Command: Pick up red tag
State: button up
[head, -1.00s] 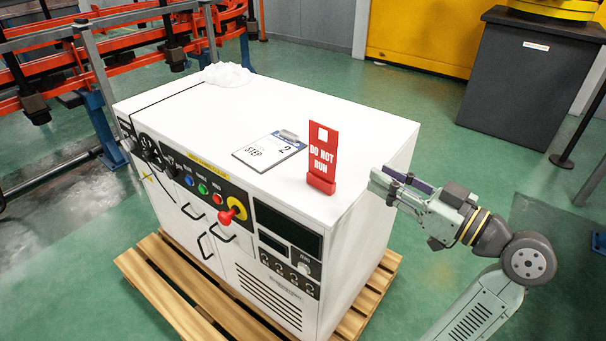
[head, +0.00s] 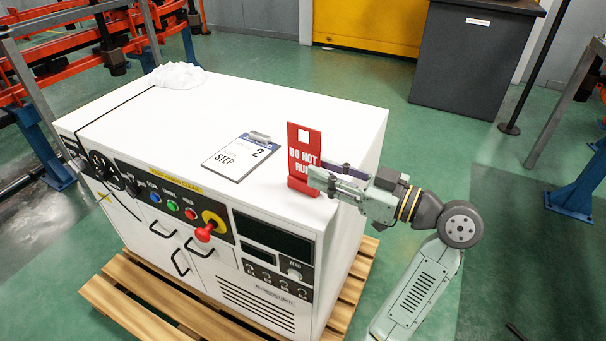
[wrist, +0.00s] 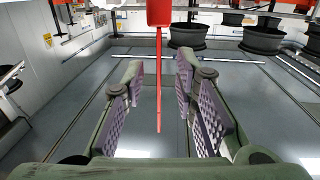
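The red tag (head: 304,139), a flat plate reading "DO NOT RUN" with a square hole near its top, stands upright in a red base near the right edge of the white cabinet top (head: 290,100). My gripper (head: 324,173) is at its right side, with one finger overlapping the lower lettering. In the wrist view the tag (wrist: 159,50) shows edge-on between the two purple-padded fingers of my gripper (wrist: 160,85). The fingers are open, with a visible gap on each side of the plate.
A clipboard (head: 238,158) marked "STEP 2" lies left of the tag. The cabinet front has a red knob (head: 205,232). A wooden pallet (head: 130,300) sits underneath.

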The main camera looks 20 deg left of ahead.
aim_at(303, 179)
jog(key=p+x, duration=0.1)
jog(key=x, duration=0.4)
jog(key=shift+w+a+p, duration=0.1)
jog(key=shift+a+p, duration=0.05)
jog(key=shift+p, duration=0.15)
grip_shut()
